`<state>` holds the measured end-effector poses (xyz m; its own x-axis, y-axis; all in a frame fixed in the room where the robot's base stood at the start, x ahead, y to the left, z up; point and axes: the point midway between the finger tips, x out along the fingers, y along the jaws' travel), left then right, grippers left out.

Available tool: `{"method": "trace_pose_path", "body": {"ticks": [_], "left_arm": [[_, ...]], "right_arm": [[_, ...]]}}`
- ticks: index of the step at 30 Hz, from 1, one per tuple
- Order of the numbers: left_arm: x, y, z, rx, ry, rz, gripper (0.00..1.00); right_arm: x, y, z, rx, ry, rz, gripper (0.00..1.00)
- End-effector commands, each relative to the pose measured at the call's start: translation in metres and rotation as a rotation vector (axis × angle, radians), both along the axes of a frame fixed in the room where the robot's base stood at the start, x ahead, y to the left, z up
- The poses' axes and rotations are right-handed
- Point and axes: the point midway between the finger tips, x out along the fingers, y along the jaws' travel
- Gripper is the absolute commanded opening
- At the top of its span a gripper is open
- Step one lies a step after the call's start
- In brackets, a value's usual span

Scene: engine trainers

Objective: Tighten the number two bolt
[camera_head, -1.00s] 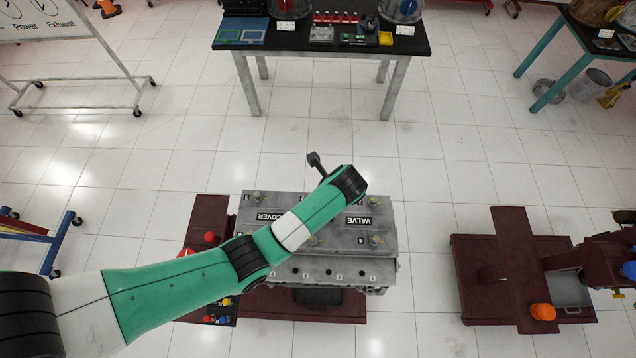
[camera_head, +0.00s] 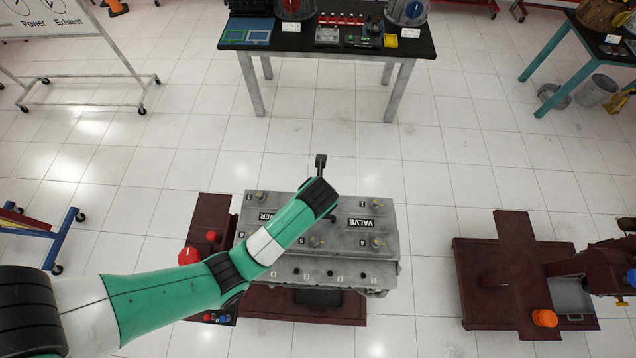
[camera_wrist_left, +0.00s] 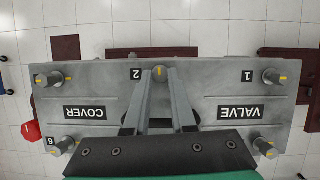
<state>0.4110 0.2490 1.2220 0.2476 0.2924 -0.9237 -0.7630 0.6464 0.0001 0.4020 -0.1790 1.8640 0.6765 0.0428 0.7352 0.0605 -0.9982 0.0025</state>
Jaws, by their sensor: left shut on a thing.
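The number two bolt (camera_wrist_left: 159,72) is a round head with a yellow mark, beside a black "2" label on the grey valve cover (camera_wrist_left: 105,85). My left gripper (camera_wrist_left: 160,75) has its two fingers around this bolt, one on each side, shut on it. In the head view the grey engine cover (camera_head: 345,228) stands on a dark red stand. My green and black left arm reaches over it from the left, and its wrist hides the fingers and the number two bolt. My right gripper is not in view.
Other bolts stand up from the cover, such as the number one bolt (camera_wrist_left: 270,76) and the number three bolt (camera_wrist_left: 55,79). A red knob (camera_head: 188,256) is left of the engine. A workbench (camera_head: 325,45) stands behind, with clear floor between.

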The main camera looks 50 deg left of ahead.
Motion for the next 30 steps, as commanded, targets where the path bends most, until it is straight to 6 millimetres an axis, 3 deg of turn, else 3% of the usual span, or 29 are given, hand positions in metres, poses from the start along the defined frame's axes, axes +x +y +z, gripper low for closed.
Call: {"method": "trace_pose_path", "body": {"ticks": [14, 15, 19, 30], "left_arm": [[-0.0003, -0.0003, -0.0006, -0.001, 0.002, -0.014, 0.00], [-0.0003, -0.0003, -0.0006, -0.001, 0.002, -0.014, 0.31], [-0.0003, -0.0002, -0.0005, -0.001, 0.001, -0.013, 0.54], [0.0008, -0.0019, 0.0046, -0.001, -0.002, -0.016, 0.54]], "right_arm": [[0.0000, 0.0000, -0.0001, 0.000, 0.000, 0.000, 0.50], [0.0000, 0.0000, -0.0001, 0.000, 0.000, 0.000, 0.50], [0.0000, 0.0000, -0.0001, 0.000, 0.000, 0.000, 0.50], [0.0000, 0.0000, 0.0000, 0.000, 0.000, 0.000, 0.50]]}}
